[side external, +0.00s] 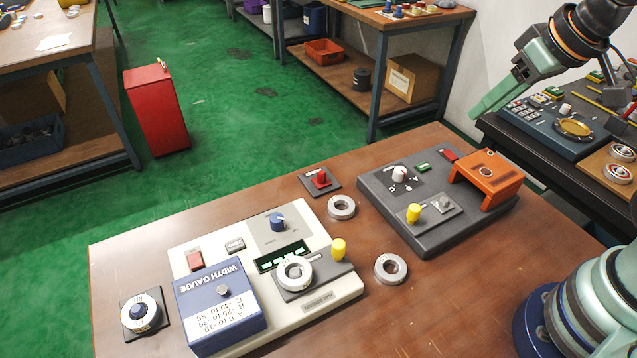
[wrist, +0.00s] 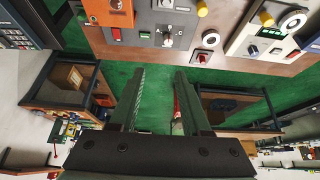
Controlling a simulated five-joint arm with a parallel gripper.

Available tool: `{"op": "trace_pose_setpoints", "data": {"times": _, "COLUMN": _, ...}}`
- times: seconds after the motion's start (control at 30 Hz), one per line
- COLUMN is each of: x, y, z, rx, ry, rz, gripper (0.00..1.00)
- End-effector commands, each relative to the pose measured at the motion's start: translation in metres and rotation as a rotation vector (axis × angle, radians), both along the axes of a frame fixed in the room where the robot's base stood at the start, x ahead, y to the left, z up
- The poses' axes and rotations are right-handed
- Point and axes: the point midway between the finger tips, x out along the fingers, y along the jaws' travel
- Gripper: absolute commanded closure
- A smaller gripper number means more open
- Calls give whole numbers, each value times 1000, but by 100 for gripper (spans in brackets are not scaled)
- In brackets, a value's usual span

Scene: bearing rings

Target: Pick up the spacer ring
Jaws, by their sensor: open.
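Two loose grey metal rings lie flat on the brown table: one (side external: 341,207) between the two devices, and one (side external: 391,268) nearer the front. A paler ring (side external: 294,272) sits on the white width gauge (side external: 335,296), and another ring (side external: 153,316) is around a post on a dark plate at the left. I cannot tell which is the spacer ring. My gripper (side external: 492,98) is open and empty, high above the table's far right side. In the wrist view its fingers (wrist: 160,72) point over the green floor, with the table at the top.
A grey device (side external: 446,236) with knobs and an orange bridge (side external: 487,179) stands at the table's right. A red knob (side external: 321,178) on a plate is behind the loose rings. A blue box (side external: 219,306) covers the gauge's left.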

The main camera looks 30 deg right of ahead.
Motion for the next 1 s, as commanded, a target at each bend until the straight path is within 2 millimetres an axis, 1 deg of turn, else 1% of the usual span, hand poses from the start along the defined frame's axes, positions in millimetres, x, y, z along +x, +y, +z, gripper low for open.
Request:
{"op": "trace_pose_setpoints", "data": {"times": 0.3, "x": 0, "y": 0, "z": 0, "rx": 0, "ry": 0, "rz": 1, "gripper": 52}}
{"op": "trace_pose_setpoints", "data": {"times": 0.33, "x": 0, "y": 0, "z": 0, "rx": 0, "ry": 0, "rz": 1, "gripper": 49}}
{"op": "trace_pose_setpoints", "data": {"times": 0.37, "x": 0, "y": 0, "z": 0, "rx": 0, "ry": 0, "rz": 1, "gripper": 37}}
{"op": "trace_pose_setpoints", "data": {"times": 0.4, "x": 0, "y": 0, "z": 0, "rx": 0, "ry": 0, "rz": 1, "gripper": 22}}
{"op": "trace_pose_setpoints", "data": {"times": 0.47, "x": 0, "y": 0, "z": 0, "rx": 0, "ry": 0, "rz": 1, "gripper": 0}}
{"op": "trace_pose_setpoints", "data": {"times": 0.67, "x": 0, "y": 0, "z": 0, "rx": 0, "ry": 0, "rz": 1, "gripper": 0}}
{"op": "trace_pose_setpoints", "data": {"times": 0.77, "x": 2, "y": 4, "z": 1, "rx": -7, "ry": 7, "rz": 25, "gripper": 0}}
{"op": "trace_pose_setpoints", "data": {"times": 0.87, "x": 10, "y": 17, "z": 3, "rx": -27, "ry": 34, "rz": 108, "gripper": 0}}
{"op": "trace_pose_setpoints", "data": {"times": 0.97, "x": 22, "y": 41, "z": 4, "rx": -66, "ry": 78, "rz": 259, "gripper": 0}}
{"op": "trace_pose_setpoints", "data": {"times": 1.0, "x": 27, "y": 54, "z": 5, "rx": -85, "ry": 97, "rz": 332, "gripper": 0}}
